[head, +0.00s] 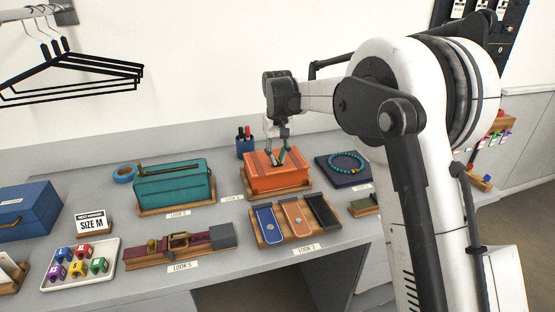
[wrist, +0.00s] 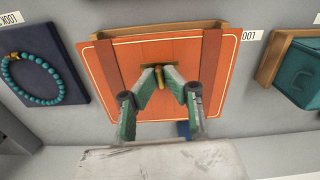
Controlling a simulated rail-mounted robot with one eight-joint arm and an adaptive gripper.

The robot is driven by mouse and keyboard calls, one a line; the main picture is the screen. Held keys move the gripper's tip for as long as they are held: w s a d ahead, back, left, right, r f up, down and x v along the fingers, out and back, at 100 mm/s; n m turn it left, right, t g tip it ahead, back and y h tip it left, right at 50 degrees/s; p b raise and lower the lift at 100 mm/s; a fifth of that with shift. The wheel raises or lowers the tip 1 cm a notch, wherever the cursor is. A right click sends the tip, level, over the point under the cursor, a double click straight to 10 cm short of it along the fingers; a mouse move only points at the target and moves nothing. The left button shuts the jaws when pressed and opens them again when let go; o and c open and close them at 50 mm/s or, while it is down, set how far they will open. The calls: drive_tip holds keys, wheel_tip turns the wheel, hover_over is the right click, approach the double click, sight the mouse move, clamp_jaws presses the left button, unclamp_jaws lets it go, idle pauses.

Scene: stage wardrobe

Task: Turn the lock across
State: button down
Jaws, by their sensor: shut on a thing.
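An orange box (head: 262,181) with darker straps and a wooden base sits on the grey counter, in the middle of the head view. Its orange lid (wrist: 120,58) fills the centre of the wrist view. A small brass lock piece (wrist: 159,76) stands on the lid. My gripper (wrist: 157,78) is above the lid, pointing down, with its two fingertips closed on the brass piece. In the head view my gripper (head: 279,152) reaches down onto the box and hides the lock.
A teal case (head: 172,187) stands left of the box. A blue pad (head: 335,176) with a turquoise bead bracelet (head: 347,161) lies to the right. In front are a board with several coloured straps (head: 295,217) and a maroon belt piece (head: 160,247).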

sight(277, 159)
drive_tip(key=shift+m, duration=0.5)
drive_tip(key=c, duration=1.9)
unclamp_jaws()
drive_tip(key=shift+o, duration=0.2)
wheel_tip(277, 159, up, 12)
